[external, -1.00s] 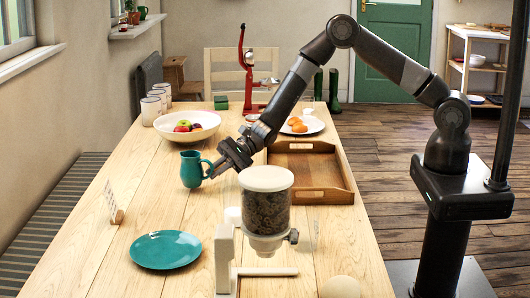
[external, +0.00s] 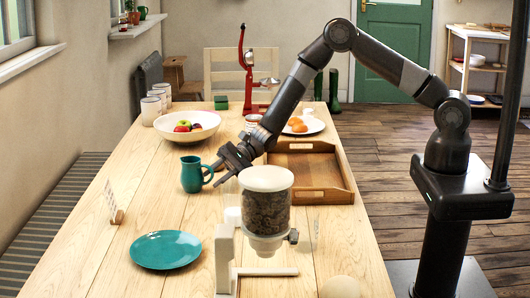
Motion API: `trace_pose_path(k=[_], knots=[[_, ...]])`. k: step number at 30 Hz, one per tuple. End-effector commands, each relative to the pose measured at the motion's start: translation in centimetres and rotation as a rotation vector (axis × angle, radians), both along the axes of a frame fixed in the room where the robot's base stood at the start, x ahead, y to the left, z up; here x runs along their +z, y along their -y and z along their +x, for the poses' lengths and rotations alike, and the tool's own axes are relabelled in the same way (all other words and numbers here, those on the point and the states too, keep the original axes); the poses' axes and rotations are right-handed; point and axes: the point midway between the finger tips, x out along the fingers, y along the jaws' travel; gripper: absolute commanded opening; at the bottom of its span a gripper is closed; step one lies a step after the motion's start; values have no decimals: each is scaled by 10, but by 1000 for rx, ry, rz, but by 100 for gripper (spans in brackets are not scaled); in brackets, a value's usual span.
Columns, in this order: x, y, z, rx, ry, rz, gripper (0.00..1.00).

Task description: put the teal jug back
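The teal jug (external: 192,175) is upright at the left side of the wooden table, with its handle facing right. My gripper (external: 217,172) is at the jug's handle, coming in from the right. The fingers are small and dark here. I cannot tell whether they are closed on the handle or just around it. The jug's base looks to be at the tabletop, but any small gap under it cannot be made out.
A fruit bowl (external: 205,120) stands behind the jug. A wooden tray (external: 341,176) lies to the right, and a coffee grinder (external: 265,210) stands in front. A teal plate (external: 166,250) and a small card (external: 112,203) are nearer the front. Bare table lies between jug and plate.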

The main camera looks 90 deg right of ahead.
Motion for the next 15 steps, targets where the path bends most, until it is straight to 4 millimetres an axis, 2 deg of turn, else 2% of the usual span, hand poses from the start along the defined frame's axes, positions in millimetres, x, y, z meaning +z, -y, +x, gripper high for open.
trace_pose_path(k=[5,15], knots=[[8,11,-10,-3,0,-1,30],[31,58,-59,-3,0,-2,30]])
